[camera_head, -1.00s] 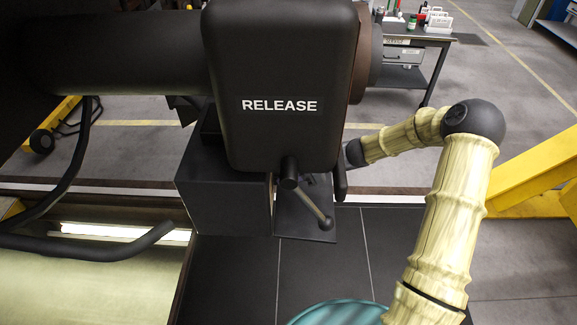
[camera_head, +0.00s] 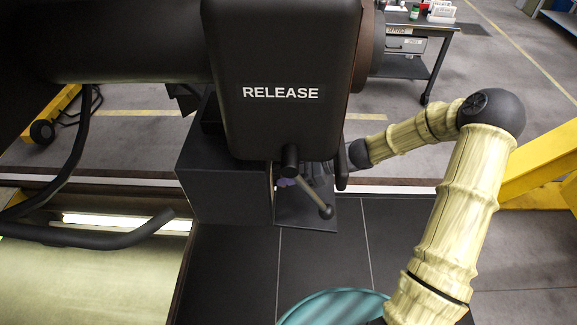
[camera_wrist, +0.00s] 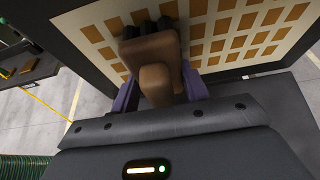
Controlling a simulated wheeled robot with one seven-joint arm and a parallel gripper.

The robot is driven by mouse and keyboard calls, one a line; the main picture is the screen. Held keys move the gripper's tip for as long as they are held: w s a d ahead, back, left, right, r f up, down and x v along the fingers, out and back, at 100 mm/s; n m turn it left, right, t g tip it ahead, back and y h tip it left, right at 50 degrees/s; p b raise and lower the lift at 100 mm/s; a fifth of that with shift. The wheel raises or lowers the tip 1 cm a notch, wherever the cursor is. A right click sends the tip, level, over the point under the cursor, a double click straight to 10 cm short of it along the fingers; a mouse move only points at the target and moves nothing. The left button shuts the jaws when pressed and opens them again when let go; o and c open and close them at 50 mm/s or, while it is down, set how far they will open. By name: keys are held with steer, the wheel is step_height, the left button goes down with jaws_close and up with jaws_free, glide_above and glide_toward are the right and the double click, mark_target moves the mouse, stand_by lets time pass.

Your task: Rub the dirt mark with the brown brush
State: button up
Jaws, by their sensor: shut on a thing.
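The brown brush (camera_wrist: 158,48) is in the wrist view, with dark bristles at its far end. My gripper (camera_wrist: 160,88) is shut on its handle, with a purple finger on each side. The bristles are in front of a pale panel (camera_wrist: 91,20) with rows of brown-orange squares; I cannot tell whether they touch it. I cannot pick out the dirt mark in either view.
A lever (camera_head: 313,196) hangs under the RELEASE box, close to my gripper. A black block (camera_head: 225,180) stands left of it. Yellow framework (camera_head: 535,180) stands at the right, beyond my arm. A workbench (camera_head: 425,50) is at the back. Dark floor plates (camera_head: 320,260) lie clear in front.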

steer(key=shift+s, duration=0.15)
steer(key=shift+s, duration=1.7)
steer(key=shift+a+r, duration=0.15)
steer(key=shift+r, duration=0.15)
steer(key=shift+w, duration=0.1)
steer(key=shift+w+r+p, duration=0.15)
steer(key=shift+w+p, duration=0.3)
steer(key=shift+w, duration=0.05)
steer(key=shift+w+p, duration=0.35)
steer(key=shift+w, duration=0.85)
